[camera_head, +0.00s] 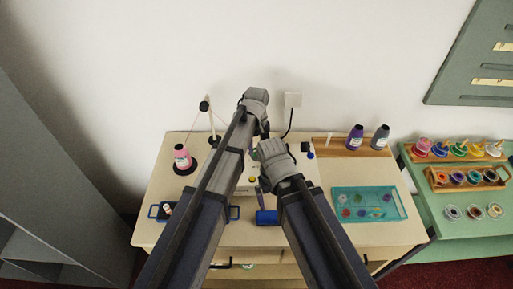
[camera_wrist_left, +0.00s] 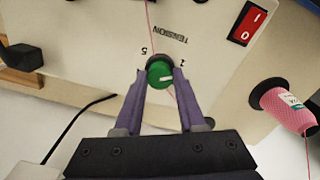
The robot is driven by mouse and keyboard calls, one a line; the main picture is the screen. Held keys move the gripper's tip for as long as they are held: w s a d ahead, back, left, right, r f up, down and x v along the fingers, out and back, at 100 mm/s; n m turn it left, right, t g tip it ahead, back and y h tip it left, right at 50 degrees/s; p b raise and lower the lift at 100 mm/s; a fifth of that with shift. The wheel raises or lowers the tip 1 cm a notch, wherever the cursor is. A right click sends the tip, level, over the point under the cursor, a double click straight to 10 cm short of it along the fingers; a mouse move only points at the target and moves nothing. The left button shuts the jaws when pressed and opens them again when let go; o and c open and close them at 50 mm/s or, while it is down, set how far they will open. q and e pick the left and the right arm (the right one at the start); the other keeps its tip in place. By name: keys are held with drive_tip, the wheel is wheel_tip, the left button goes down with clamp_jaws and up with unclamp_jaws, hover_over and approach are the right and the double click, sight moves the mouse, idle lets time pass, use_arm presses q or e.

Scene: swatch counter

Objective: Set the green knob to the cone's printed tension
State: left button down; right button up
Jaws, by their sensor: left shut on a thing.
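In the left wrist view, the green knob (camera_wrist_left: 158,70) sits on the cream machine panel (camera_wrist_left: 100,40), under the upside-down word TENSION. The figures 5 and 1 are printed on either side; the knob's white line points to the right, near the 1 side. My left gripper (camera_wrist_left: 159,78) is shut on the knob, a finger on each side. The pink thread cone (camera_wrist_left: 290,105) stands at the right of that view and at the left in the head view (camera_head: 182,157); its label is too small to read.
A red rocker switch (camera_wrist_left: 247,23) is on the panel. On the table stand a teal tray (camera_head: 370,215) at the right, a blue tray (camera_head: 152,211) at the left, and dark cones (camera_head: 355,137) at the back. A blue object (camera_head: 267,217) lies at the front.

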use_arm(q)
drive_tip(key=c, duration=0.5)
unclamp_jaws()
wheel_tip(320, 180, up, 8)
drive_tip(key=p, duration=0.8)
use_arm(e)
wheel_tip(320, 180, up, 8)
use_arm(q)
drive_tip(key=shift+f, duration=0.2)
use_arm(e)
drive_tip(key=shift+f, duration=0.2)
use_arm(q)
wheel_tip(320, 180, down, 8)
drive_tip(key=b, duration=0.8)
drive_tip(key=shift+r, duration=0.15)
use_arm(e)
wheel_tip(320, 180, down, 8)
drive_tip(key=shift+r, duration=0.1)
use_arm(q)
drive_tip(key=shift+r, duration=0.1)
use_arm(e)
drive_tip(key=shift+r, duration=0.15)
